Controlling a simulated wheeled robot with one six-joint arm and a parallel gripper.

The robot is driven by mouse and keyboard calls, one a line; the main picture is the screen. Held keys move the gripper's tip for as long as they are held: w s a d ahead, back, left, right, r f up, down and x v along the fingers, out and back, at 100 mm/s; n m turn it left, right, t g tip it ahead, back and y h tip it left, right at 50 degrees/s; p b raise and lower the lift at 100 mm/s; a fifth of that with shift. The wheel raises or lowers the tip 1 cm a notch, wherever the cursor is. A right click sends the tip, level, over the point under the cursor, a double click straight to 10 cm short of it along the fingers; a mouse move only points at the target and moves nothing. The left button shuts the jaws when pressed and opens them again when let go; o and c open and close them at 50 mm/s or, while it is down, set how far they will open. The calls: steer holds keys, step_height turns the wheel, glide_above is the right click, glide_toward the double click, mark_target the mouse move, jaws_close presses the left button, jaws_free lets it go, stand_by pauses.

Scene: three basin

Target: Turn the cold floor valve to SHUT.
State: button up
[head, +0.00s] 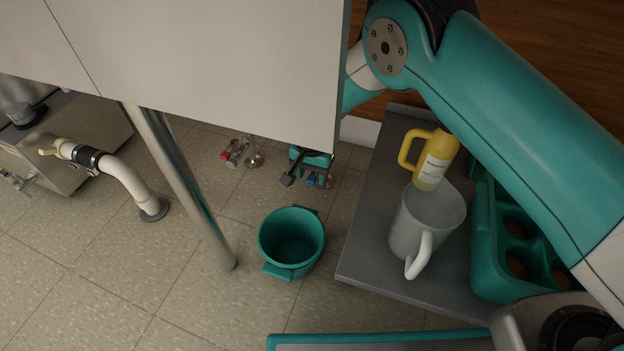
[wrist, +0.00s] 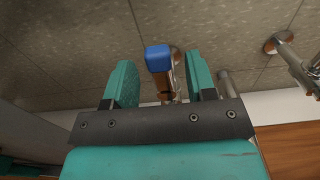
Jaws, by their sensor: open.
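The cold floor valve shows a blue handle (head: 311,181) low near the floor in the head view, close beside my gripper (head: 307,166). In the wrist view the blue handle (wrist: 157,58) lies between the tips of my two teal fingers (wrist: 160,62), with visible gaps on both sides. A brassy metal body shows below the handle, between the fingers. My gripper is open and empty. I cannot read any SHUT mark, and part of the valve is hidden behind the gripper in the head view.
A red-handled valve (head: 229,156) stands left of the blue one. A teal bucket (head: 290,238) sits on the floor in front. A white panel (head: 220,70) hangs overhead, with a metal leg (head: 180,180) at left. A grey shelf (head: 362,245) holds a pitcher (head: 420,225) and yellow bottle (head: 432,165).

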steer(key=shift+f, duration=0.25)
steer(key=c, duration=0.9)
